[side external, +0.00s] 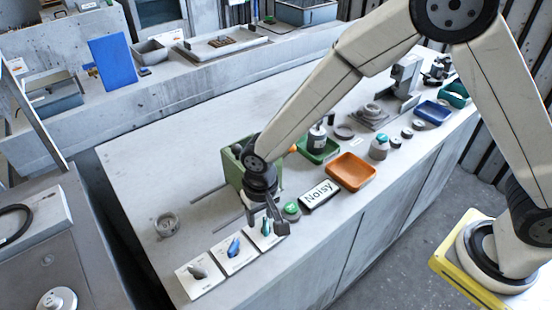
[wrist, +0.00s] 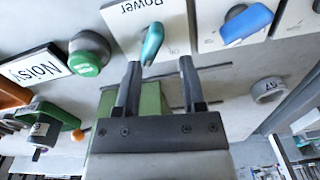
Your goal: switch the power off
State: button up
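The power switch is a white plate (wrist: 178,22) marked "Power", upside down in the wrist view, with a teal lever knob (wrist: 152,43). The knob stands tilted on its plate; its exact setting is hard to read. In the side view the teal knob (side external: 265,226) shows just left of my gripper (side external: 277,218). In the wrist view my gripper (wrist: 161,66) is open and empty, its fingers spread apart. The knob lies ahead of the fingertips, nearer the left finger. I cannot tell whether that finger touches it.
A blue knob (side external: 235,246) and a grey knob (side external: 197,271) sit on neighbouring plates. A green button (wrist: 88,55) and a "Noisy" sign (side external: 320,194) are on the other side. A green housing (side external: 236,166) stands behind my gripper. An orange tray (side external: 351,171) lies farther right.

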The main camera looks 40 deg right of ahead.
aim_at(266, 227)
jog(key=m, duration=0.1)
jog(key=s+f+m, duration=0.1)
jog(key=m, duration=0.2)
jog(key=shift+s+d+f+g, duration=0.25)
jog(key=shift+d+g, duration=0.05)
jog(key=shift+d, duration=0.05)
jog(key=shift+w+f+m, duration=0.1)
jog(key=shift+m, duration=0.7)
jog(key=shift+w+a+f, duration=0.1)
jog(key=shift+f, duration=0.35)
grip_shut()
